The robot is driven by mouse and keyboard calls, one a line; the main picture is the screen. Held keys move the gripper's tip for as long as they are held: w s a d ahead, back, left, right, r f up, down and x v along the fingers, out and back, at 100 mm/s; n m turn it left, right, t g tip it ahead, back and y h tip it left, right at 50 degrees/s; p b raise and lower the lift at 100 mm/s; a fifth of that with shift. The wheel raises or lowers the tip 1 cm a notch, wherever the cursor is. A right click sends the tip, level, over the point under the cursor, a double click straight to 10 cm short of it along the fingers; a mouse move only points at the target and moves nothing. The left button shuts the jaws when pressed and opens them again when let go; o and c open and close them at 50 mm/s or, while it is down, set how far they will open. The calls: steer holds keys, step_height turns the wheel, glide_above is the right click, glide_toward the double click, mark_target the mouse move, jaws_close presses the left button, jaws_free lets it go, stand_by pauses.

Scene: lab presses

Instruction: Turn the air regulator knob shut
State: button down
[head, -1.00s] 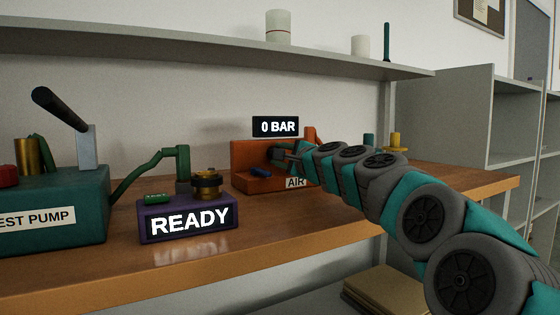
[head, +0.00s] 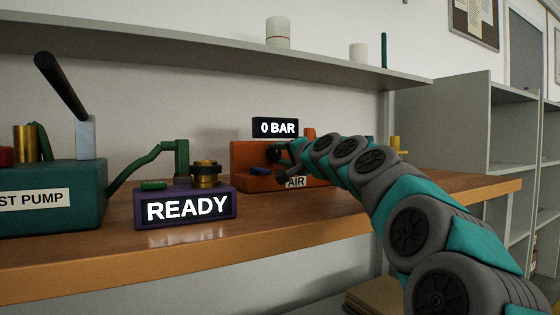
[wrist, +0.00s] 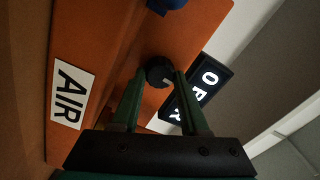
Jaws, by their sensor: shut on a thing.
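The orange air regulator (head: 240,157), labelled AIR, stands on the bench; its orange face also fills much of the wrist view (wrist: 100,40). Its dark round knob (wrist: 160,71) sits between my fingertips in the wrist view. The knob (head: 274,154) is small and partly covered by my gripper in the head view. My gripper (wrist: 160,80) is shut on the knob, with one green finger on each side. The display above (head: 275,127) reads 0 BAR; in the wrist view, one finger covers part of it.
To the left are a purple box (head: 186,222) reading READY and a teal test pump (head: 60,215) with a raised black lever. A shelf (head: 200,50) runs above. The bench front (head: 290,225) is clear.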

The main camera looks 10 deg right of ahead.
steer(key=shift+f+n, duration=0.1)
steer(key=shift+n, duration=0.2)
steer(key=shift+c, duration=2.1)
jaws_free()
steer(key=v, duration=0.7)
steer(key=shift+s, duration=0.35)
